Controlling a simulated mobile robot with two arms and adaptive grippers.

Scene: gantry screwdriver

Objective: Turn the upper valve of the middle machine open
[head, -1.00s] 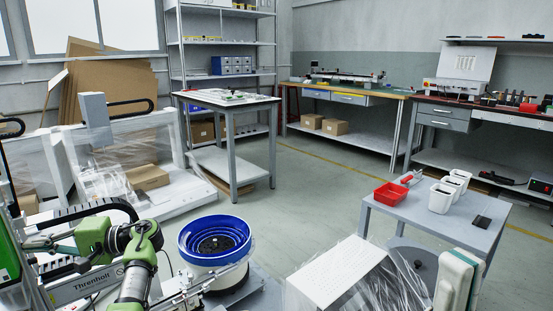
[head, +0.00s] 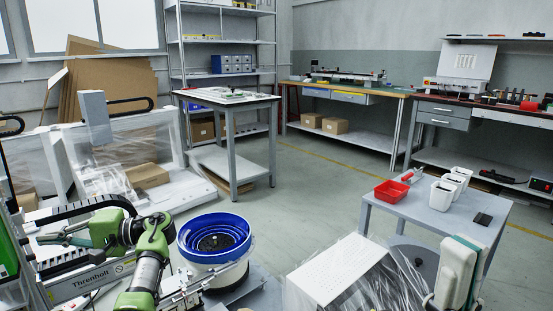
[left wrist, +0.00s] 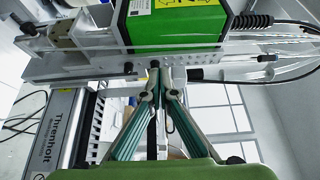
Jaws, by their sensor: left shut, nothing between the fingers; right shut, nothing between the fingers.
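My left gripper (head: 45,238) is at the lower left of the head view, beside a machine with a green housing (head: 8,252). In the left wrist view its two fingers (left wrist: 160,72) are closed together and hold nothing. Their tips are just below a grey rail (left wrist: 110,70) under the green housing (left wrist: 175,28). Small dark fittings (left wrist: 195,74) sit along this rail near the tips. I cannot tell which fitting is the upper valve, nor whether the fingertips touch one.
A grey unit marked Threnholt (head: 95,282) is below my left arm. A blue-rimmed bowl feeder (head: 214,222) stands close on its right. Black cables (left wrist: 270,25) run beside the green housing. A grey table (head: 440,218) with a red bin (head: 391,191) stands at the right.

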